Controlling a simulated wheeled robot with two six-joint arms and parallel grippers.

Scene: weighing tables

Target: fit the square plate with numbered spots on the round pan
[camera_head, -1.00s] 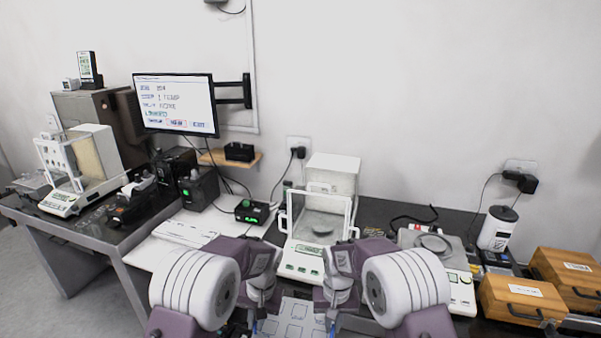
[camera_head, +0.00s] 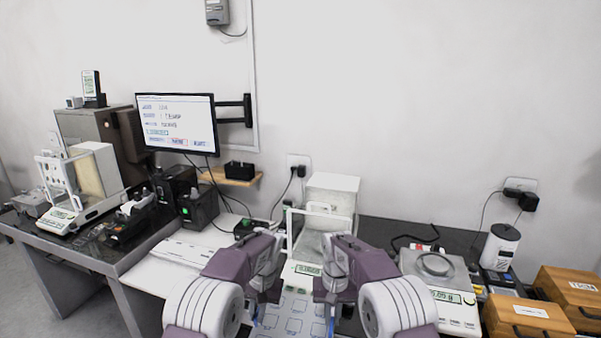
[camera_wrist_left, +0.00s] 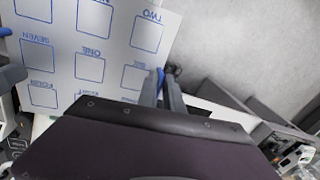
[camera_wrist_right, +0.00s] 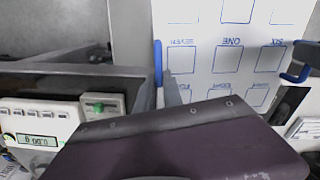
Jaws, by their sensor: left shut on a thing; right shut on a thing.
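The square white plate (camera_head: 288,315) with blue numbered squares is at the bottom middle of the head view. It also shows in the left wrist view (camera_wrist_left: 120,70) and the right wrist view (camera_wrist_right: 205,85). My left gripper (camera_head: 262,302) is shut on its left blue handle (camera_wrist_left: 160,76). My right gripper (camera_head: 329,302) is shut on its right blue handle (camera_wrist_right: 158,65). The plate is held in front of the glass-shielded balance (camera_head: 330,222), whose inside is largely hidden by my arms. A round pan (camera_head: 434,265) sits on the open balance (camera_head: 455,300) at right.
Wooden boxes (camera_head: 528,318) and a white cylinder (camera_head: 500,247) stand at far right. A monitor (camera_head: 177,122) hangs at left above black devices (camera_head: 198,207). A white keyboard-like item (camera_head: 185,253) lies on the table at left.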

